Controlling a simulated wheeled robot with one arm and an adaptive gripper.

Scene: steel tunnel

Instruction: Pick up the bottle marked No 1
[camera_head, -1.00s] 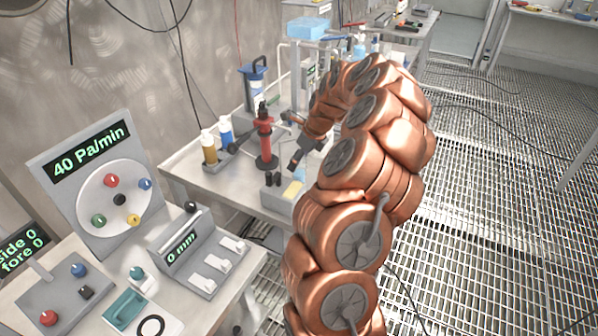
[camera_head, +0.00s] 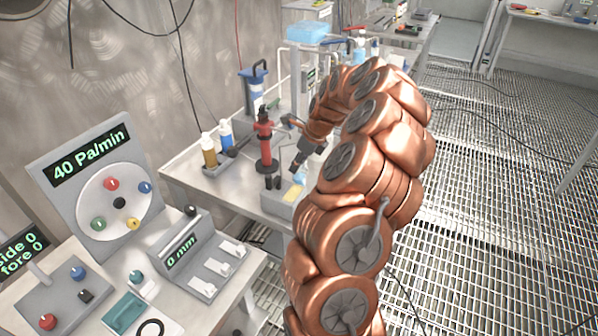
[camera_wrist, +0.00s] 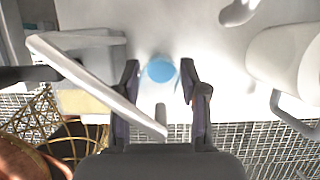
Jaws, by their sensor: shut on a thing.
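My gripper (camera_wrist: 160,95) shows in the wrist view with its two dark fingers on either side of a round blue thing (camera_wrist: 161,69). The fingers are shut on it. I see mostly its blue top, and no No 1 mark is readable, so I cannot tell if it is the named bottle. In the head view my gripper (camera_head: 297,168) is low over the bench's front right part, and its fingertips are small. An amber bottle (camera_head: 208,156) and a blue bottle (camera_head: 226,134), both with white tops, stand at the bench's left; no mark is readable on them.
A red stand (camera_head: 264,145) is just left of my gripper on the white bench (camera_head: 215,185). A grey block with a yellow pad (camera_head: 291,194) lies below the gripper. A control desk with dials (camera_head: 120,200) fills the left front. Grated floor lies right.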

